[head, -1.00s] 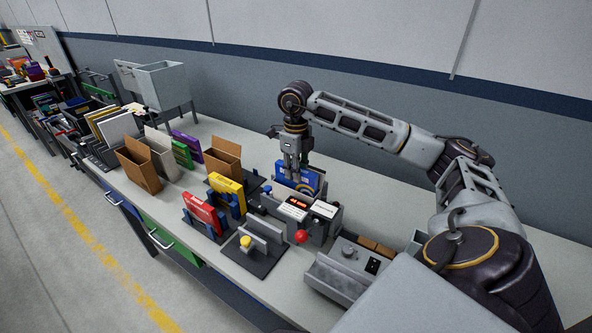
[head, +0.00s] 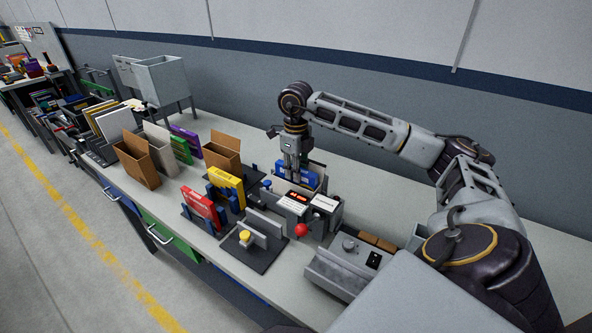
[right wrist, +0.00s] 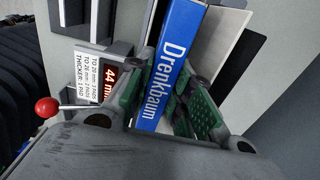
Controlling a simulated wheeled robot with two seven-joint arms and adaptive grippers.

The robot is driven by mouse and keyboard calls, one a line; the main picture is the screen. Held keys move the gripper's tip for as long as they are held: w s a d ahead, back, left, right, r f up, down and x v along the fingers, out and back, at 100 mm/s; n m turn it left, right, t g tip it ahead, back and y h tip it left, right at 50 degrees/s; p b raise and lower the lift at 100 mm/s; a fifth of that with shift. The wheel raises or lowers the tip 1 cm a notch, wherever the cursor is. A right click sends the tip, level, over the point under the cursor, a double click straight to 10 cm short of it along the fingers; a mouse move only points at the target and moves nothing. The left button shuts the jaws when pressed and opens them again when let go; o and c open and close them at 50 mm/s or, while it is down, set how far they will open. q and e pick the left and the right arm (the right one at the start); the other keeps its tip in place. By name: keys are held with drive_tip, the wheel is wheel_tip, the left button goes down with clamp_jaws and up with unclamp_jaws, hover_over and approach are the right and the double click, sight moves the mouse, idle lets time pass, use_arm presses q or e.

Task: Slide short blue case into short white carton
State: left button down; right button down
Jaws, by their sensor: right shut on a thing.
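My right gripper (head: 292,168) is shut on a blue case (head: 308,181), with its fingers pointing down. In the right wrist view the blue case (right wrist: 172,60) stands between the green-padded fingers (right wrist: 165,108), its lettered spine reading "Drenkbaum". Part of the case is hidden by the gripper in the head view. A pale, whitish carton (head: 160,146) stands at the left of the bench among brown cartons, well away from the gripper. I cannot tell for sure whether it is the short white carton. My left gripper is not in view.
Open brown cartons (head: 221,153) stand left of the gripper. Red (head: 203,207) and yellow (head: 226,187) cases stand in holders in front. A gauge with a red knob (head: 301,230) is close by. The bench behind the right arm is clear.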

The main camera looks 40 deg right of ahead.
idle(0.3)
drive_tip(key=c, duration=1.2)
unclamp_jaws()
drive_tip(key=shift+r+p, duration=2.5)
drive_tip(key=shift+r, duration=1)
drive_tip(key=shift+f, duration=0.1)
